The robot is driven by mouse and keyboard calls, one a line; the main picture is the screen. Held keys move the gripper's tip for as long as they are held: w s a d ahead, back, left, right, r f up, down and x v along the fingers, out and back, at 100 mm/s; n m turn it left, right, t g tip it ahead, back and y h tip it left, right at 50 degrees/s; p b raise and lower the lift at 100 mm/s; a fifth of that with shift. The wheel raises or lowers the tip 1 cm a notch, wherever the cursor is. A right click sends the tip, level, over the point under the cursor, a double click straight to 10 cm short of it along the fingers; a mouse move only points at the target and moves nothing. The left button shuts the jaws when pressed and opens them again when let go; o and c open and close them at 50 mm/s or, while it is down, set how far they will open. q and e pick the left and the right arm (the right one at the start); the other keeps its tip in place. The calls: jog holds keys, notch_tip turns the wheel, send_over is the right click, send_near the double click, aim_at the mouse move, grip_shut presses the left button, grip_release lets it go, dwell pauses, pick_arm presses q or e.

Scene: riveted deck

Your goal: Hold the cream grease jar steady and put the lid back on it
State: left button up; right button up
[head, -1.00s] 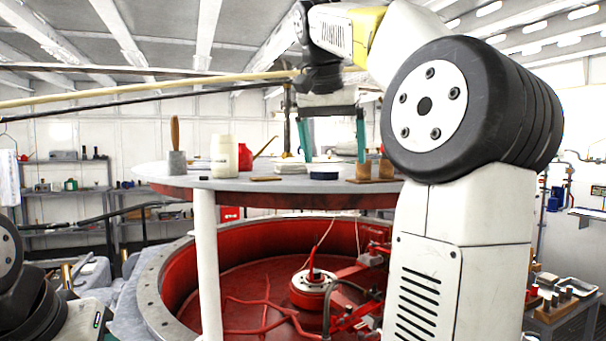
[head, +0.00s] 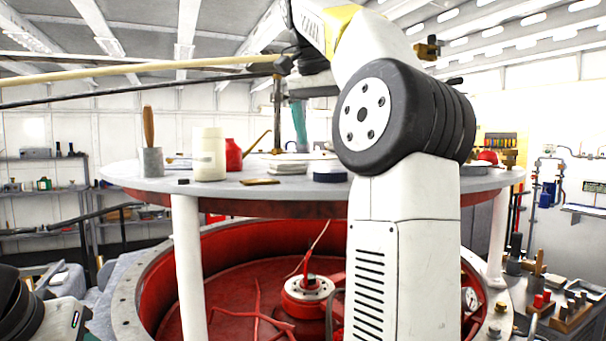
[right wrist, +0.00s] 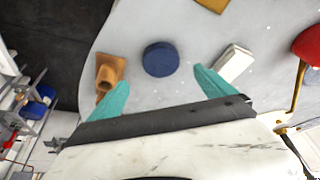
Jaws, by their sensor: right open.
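The cream jar (head: 209,155) stands upright on the round grey table, left of centre in the head view; its top looks pale, and I cannot tell if it is open. A dark blue round disc (head: 330,174), which looks like the lid, lies flat on the table to the right of the jar. My right gripper (head: 318,140) is above the table behind the disc, one teal finger hidden by my arm. In the right wrist view the open, empty gripper (right wrist: 161,86) points down, with the blue disc (right wrist: 160,59) beyond and between its fingertips. My left gripper is out of view.
Near the jar are a red oil can (head: 233,155), a brush in a grey pot (head: 151,162), a small wooden plate (head: 260,182) and a white pad (head: 288,168). A wooden block (right wrist: 108,75) stands beside the disc.

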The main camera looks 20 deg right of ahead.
aim_at(329, 171)
jog(key=shift+x, duration=1.35)
jog(key=shift+a+x, duration=0.15)
jog(key=shift+x, duration=1.1)
jog(key=shift+a+x, duration=0.2)
jog(key=shift+x, duration=1.1)
jog(key=shift+s+f, duration=0.1)
jog(key=c, duration=1.5)
jog(key=shift+c, duration=0.2)
